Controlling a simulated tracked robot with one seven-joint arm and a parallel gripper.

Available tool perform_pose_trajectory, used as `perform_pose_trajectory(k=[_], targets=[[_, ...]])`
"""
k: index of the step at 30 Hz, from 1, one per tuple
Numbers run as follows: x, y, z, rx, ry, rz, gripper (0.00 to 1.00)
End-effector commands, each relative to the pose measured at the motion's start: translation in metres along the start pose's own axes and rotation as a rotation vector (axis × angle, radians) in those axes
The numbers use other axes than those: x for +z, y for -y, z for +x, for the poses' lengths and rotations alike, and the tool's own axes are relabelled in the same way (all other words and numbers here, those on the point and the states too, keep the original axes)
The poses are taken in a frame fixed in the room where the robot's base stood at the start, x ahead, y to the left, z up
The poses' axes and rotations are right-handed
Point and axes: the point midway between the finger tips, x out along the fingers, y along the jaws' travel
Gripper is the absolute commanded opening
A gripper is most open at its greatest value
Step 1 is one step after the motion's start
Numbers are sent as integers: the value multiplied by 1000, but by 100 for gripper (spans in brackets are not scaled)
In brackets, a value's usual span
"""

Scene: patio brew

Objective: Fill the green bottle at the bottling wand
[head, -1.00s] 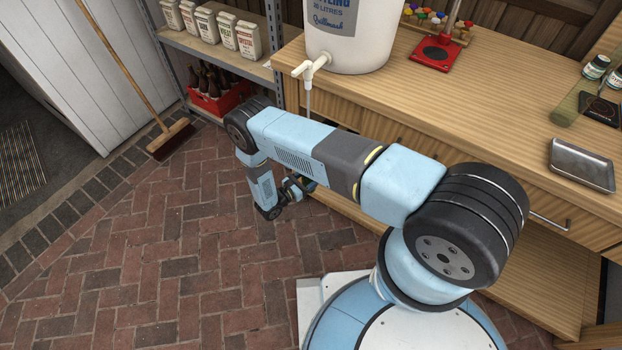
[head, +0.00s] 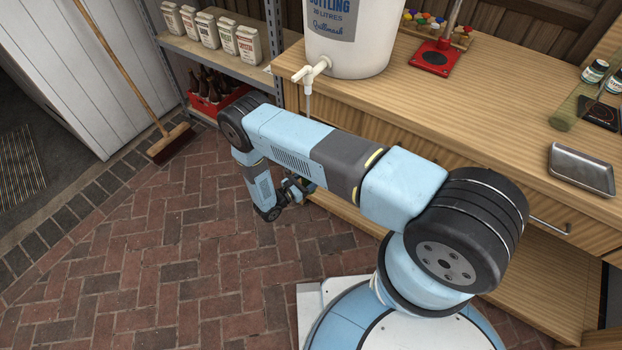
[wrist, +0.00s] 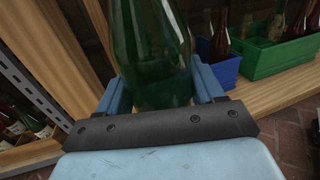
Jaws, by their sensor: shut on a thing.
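The green bottle (wrist: 150,50) fills the upper middle of the wrist view, between the fingers of my gripper (wrist: 160,92), which is shut on it. The bottle's top is out of the frame there. In the head view my arm hides most of the gripper and the bottle. The white bottling bucket (head: 350,50) stands at the bench edge. Its tap (head: 312,69) points out over the edge, and the pale bottling wand (head: 308,100) hangs from it. The wand's lower end is hidden behind my arm, so I cannot tell whether it is in the bottle.
A red capping stand (head: 432,58), a metal tray (head: 581,168) and small jars are on the wooden bench (head: 480,110). A shelf on the left holds paper bags and a red crate (head: 215,103) of bottles. A broom (head: 168,142) leans nearby. The wrist view shows a green crate (wrist: 275,58) and a blue crate (wrist: 222,70).

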Motion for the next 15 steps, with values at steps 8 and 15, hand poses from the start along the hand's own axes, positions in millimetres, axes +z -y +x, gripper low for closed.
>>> perform_pose_trajectory(k=[8, 15], targets=[[0, 0, 0, 0, 0, 0, 28], [9, -1, 0, 1, 1, 0, 28]])
